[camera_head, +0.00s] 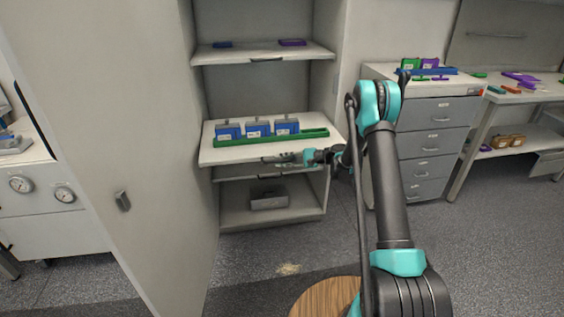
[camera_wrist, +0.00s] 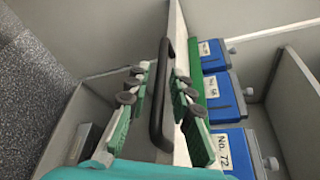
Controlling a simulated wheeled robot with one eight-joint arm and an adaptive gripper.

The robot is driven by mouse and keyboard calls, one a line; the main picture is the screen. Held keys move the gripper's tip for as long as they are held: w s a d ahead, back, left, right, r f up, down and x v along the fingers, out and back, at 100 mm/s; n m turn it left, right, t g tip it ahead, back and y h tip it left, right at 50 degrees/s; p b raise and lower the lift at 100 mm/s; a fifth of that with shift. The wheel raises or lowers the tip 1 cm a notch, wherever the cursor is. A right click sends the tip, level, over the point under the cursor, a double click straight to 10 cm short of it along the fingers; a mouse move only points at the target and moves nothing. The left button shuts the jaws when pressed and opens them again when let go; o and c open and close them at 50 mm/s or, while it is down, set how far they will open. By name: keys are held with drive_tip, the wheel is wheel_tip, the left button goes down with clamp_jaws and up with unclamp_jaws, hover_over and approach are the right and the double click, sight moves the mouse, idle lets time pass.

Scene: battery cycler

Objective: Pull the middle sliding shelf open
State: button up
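The middle sliding shelf (camera_head: 232,155) is a light board in the open cabinet, carrying a green tray with blue boxes. Its dark bar handle (camera_wrist: 163,95) is on the front edge, clear in the wrist view. My gripper (camera_head: 278,158) is at the shelf's front edge, reaching in from the right. In the wrist view, the two green-padded fingers of my gripper (camera_wrist: 160,76) stand on either side of the handle. The fingers are spread, and small gaps seem to show beside the handle. In the head view my gripper partly hides the handle.
An upper shelf (camera_head: 220,55) with its own handle is above, and a lower compartment holds a grey box (camera_head: 268,198). The cabinet door (camera_head: 125,130) stands open at left. A drawer unit (camera_head: 435,115) is at right. Grey floor (camera_head: 250,255) lies open in front.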

drive_tip(key=shift+o, duration=0.4)
drive_tip(key=v, duration=1.2)
drive_tip(key=shift+s+r, duration=0.1)
drive_tip(key=s+d+r+n+t+h, duration=0.1)
drive_tip(key=s+d+r+h, duration=0.2)
drive_tip(key=s, duration=0.5)
drive_tip(key=s+d+r+n+h, duration=0.1)
drive_tip(key=s+r+h, duration=0.2)
drive_tip(key=s+h, duration=0.35)
drive_tip(key=s+d+f+n+h, duration=0.1)
drive_tip(key=s+d, duration=0.3)
drive_tip(key=s, duration=0.4)
drive_tip(key=s+d+f+n+t+h, duration=0.1)
drive_tip(key=s+d+n+h, duration=0.1)
drive_tip(key=s, duration=0.6)
drive_tip(key=s+d+f+n+t+h, duration=0.1)
drive_tip(key=s+d+n+h, duration=0.1)
drive_tip(key=s+d, duration=0.4)
drive_tip(key=s+h, duration=0.1)
drive_tip(key=s, duration=0.2)
drive_tip(key=shift+d, duration=0.3)
